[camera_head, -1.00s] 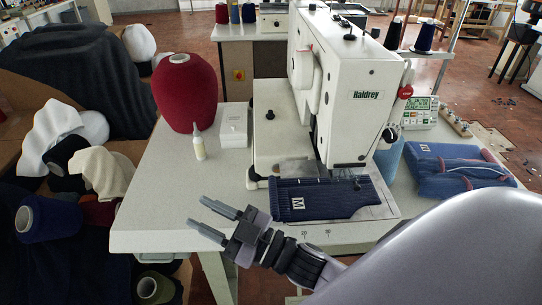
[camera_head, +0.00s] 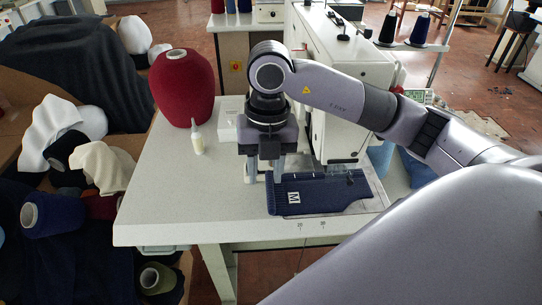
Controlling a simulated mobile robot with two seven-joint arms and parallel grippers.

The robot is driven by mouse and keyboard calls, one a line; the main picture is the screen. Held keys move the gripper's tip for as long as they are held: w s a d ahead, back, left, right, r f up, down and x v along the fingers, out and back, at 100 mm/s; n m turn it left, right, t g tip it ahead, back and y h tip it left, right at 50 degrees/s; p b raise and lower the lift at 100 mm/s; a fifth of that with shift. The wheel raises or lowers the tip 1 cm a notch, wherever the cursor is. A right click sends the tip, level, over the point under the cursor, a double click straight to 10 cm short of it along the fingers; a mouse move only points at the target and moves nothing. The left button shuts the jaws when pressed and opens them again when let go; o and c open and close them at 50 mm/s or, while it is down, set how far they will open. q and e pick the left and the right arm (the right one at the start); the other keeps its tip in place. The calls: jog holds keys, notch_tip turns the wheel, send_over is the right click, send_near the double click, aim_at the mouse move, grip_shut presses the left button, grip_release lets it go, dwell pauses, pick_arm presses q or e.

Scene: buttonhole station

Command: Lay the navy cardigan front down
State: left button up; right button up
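The navy cardigan front (camera_head: 325,192), with ribbed knit and a white M size tag at its left end, lies flat on the white table under the sewing machine. My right gripper (camera_head: 265,180) points down at its left end, fingers apart. One finger is over or beside the panel's back left corner, the other to the left over bare table. I cannot tell whether the finger touches the cloth. My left gripper is not in view.
The white sewing machine (camera_head: 331,140) stands behind the panel, partly hidden by my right arm. A red yarn cone (camera_head: 183,90), a small bottle (camera_head: 197,138) and a white box (camera_head: 228,125) stand at the back left. The table (camera_head: 180,205) is clear at front left. Blue knitwear (camera_head: 416,170) shows behind my arm.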

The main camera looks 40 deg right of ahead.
aim_at(271, 198)
jog(key=shift+m+h, duration=0.3)
jog(key=shift+h, duration=0.2)
jog(key=f+b, duration=0.1)
jog(key=f, duration=0.1)
jog(key=d+f+b, duration=0.1)
jog(key=f+b, duration=0.3)
jog(key=shift+w+d+f, duration=0.15)
jog(key=shift+w+d, duration=0.1)
jog(key=shift+d, duration=0.05)
jog(key=p, duration=0.2)
jog(key=shift+r+p, duration=0.3)
jog(key=shift+p, duration=0.1)
jog(key=shift+f, duration=0.5)
jog(key=shift+f+b, duration=0.6)
jog(key=shift+f, duration=0.1)
